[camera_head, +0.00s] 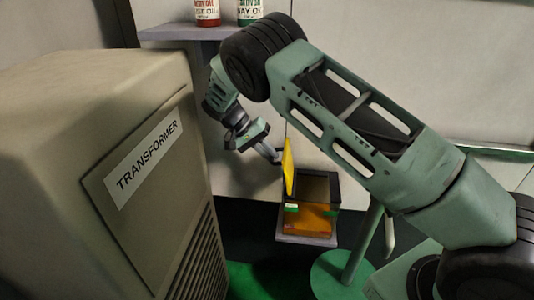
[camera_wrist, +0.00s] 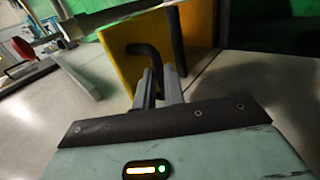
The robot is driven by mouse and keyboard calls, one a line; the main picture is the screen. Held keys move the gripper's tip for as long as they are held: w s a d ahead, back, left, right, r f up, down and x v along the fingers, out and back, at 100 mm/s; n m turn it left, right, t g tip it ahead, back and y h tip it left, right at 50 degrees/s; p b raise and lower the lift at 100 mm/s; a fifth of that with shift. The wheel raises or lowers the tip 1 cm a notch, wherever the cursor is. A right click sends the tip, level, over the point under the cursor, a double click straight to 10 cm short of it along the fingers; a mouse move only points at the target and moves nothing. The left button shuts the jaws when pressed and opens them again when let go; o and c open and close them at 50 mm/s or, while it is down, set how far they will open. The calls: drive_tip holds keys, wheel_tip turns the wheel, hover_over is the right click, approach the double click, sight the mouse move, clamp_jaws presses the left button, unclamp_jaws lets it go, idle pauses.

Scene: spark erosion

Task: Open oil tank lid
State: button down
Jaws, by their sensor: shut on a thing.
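The yellow oil tank lid (camera_head: 288,166) stands about upright at the left edge of the oil tank (camera_head: 321,187), and the tank's dark interior shows beside it. The lid also shows as a yellow panel in the wrist view (camera_wrist: 120,62), with a black bent handle (camera_wrist: 146,53) on it. My gripper (camera_head: 277,157) is on the left side of the lid. In the wrist view its fingers (camera_wrist: 158,78) are close together around the lower end of the handle. The exact contact is partly hidden by the fingers.
A large beige transformer cabinet (camera_head: 130,150) fills the left. Above the tank, a grey shelf (camera_head: 180,33) holds a red bottle (camera_head: 207,10) and a green-white bottle (camera_head: 249,10). A green round stand base (camera_head: 340,278) is on the floor near the tank.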

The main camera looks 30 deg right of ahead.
drive_tip(key=shift+a+f, duration=0.5)
drive_tip(key=shift+f, duration=0.3)
drive_tip(key=shift+a, duration=0.1)
drive_tip(key=c, duration=1.5)
unclamp_jaws()
drive_tip(key=shift+w+a+f, duration=0.1)
drive_tip(key=shift+w, duration=0.15)
drive_tip(key=shift+r, duration=0.25)
